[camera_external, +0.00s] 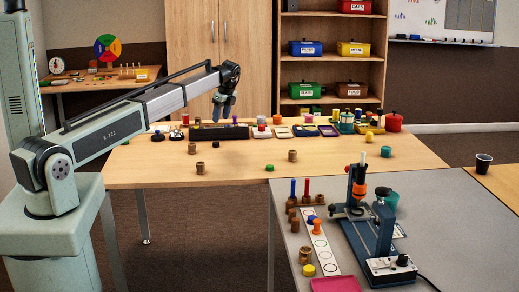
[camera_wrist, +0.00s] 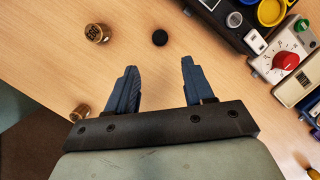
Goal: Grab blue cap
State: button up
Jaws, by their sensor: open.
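A small blue piece (camera_external: 311,219), which looks like the blue cap, sits on the white strip with circles (camera_external: 333,262) on the grey table. An orange piece (camera_external: 317,228) stands right beside it. My gripper (camera_external: 224,106) is above the far part of the wooden table, well away to the upper left of that blue piece. In the wrist view my gripper (camera_wrist: 160,65) is open and nothing is between its fingers. A black disc (camera_wrist: 160,38) lies on the wood beyond the fingertips. No blue cap shows clearly in the wrist view.
Brown cylinders (camera_external: 192,148) and a green piece (camera_external: 269,168) stand on the wooden table. Trays and devices line its back edge, with a red knob (camera_wrist: 286,60) at right. A blue press (camera_external: 378,230) stands beside the strip. The wooden table's middle is mostly clear.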

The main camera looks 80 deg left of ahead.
jog(key=shift+o, duration=0.3)
jog(key=shift+o, duration=0.5)
jog(key=w+d+r+m+t, duration=0.1)
jog(key=w+d+m, duration=0.2)
jog(key=w+d, duration=1.05)
jog(key=w+d+r+m+t, duration=0.1)
jog(key=w+d+m, duration=0.1)
jog(key=w+d, duration=1.15)
jog(key=m+h, duration=0.2)
jog(key=m, duration=0.4)
send_over(313, 217)
notch_tip(313, 217, down, 14)
jog(key=shift+d+r, duration=0.1)
grip_shut()
